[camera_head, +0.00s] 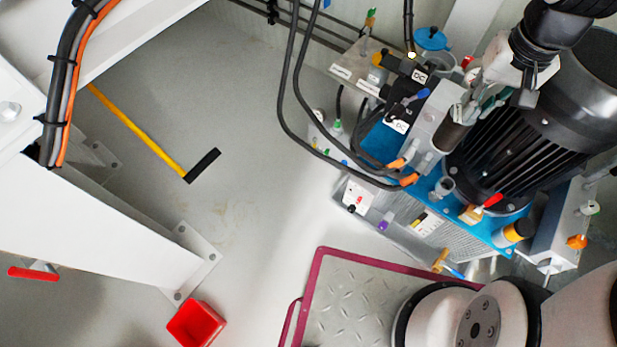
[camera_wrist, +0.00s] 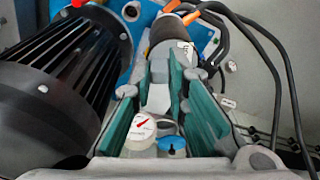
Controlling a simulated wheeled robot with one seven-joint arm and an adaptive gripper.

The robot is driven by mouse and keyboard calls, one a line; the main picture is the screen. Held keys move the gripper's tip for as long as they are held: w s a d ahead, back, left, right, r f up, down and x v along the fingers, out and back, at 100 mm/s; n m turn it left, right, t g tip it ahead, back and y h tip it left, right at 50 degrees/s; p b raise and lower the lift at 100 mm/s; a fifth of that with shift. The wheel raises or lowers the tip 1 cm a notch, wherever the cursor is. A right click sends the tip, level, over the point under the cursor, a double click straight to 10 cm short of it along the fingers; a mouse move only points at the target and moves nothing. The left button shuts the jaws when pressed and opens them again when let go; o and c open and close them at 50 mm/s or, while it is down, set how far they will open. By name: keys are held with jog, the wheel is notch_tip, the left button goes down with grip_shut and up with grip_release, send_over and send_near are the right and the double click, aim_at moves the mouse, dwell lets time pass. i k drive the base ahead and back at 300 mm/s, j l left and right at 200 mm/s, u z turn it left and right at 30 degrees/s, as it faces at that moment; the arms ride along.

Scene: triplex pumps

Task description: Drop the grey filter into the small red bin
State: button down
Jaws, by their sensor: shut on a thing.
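The grey filter (camera_head: 453,134) is a dark grey cylinder at the pump unit, left of the black motor. My gripper (camera_head: 473,110) reaches down from the upper right and is shut on the filter's near end. In the wrist view, the teal fingers of my gripper (camera_wrist: 170,62) close towards the filter (camera_wrist: 171,30), which shows beyond the fingertips. Whether the filter is still seated in its mount cannot be told. The small red bin (camera_head: 196,323) stands on the floor at the lower left, far from my gripper, and looks empty.
The black finned motor (camera_head: 535,140) stands close beside my gripper, also at left in the wrist view (camera_wrist: 60,90). Black hoses (camera_head: 290,90) loop left of the pump. A yellow-handled tool (camera_head: 140,132) is above the open floor. A red-rimmed metal plate (camera_head: 360,300) is in front.

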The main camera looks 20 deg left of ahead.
aim_at(211, 320)
jog(key=k+l+u, duration=0.1)
jog(key=k, duration=0.35)
jog(key=k+l+u, duration=0.1)
jog(key=k, duration=0.35)
jog(key=u, duration=1.55)
jog(key=k+j+u, duration=0.15)
jog(key=k+u, duration=0.15)
jog(key=u, duration=0.15)
